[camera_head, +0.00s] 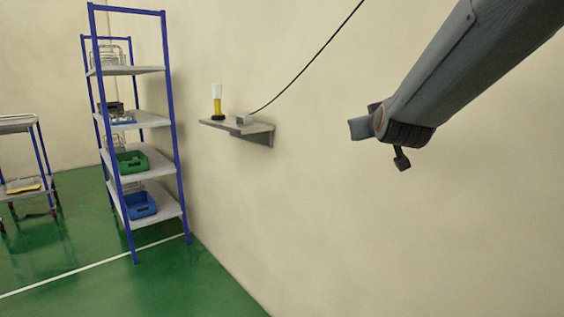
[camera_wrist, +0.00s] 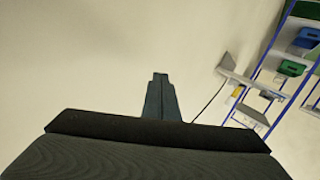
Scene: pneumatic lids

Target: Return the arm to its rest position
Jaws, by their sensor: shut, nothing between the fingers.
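My arm reaches in from the upper right of the head view, and my gripper (camera_head: 358,128) is at its end, in front of the bare wall. In the wrist view my gripper's fingers (camera_wrist: 160,98) are together, pointing up the picture, with nothing between them. The gripper is shut and touches nothing that I can see. It is well to the right of the wall shelf in the head view.
A small wall shelf (camera_head: 262,129) holds a yellow and white cylinder (camera_head: 217,101) and a small grey box (camera_head: 244,118) with a black cable. A blue-framed rack (camera_head: 167,75) with green (camera_head: 132,162) and blue (camera_head: 139,205) bins stands left. A low cart (camera_head: 47,163) is far left.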

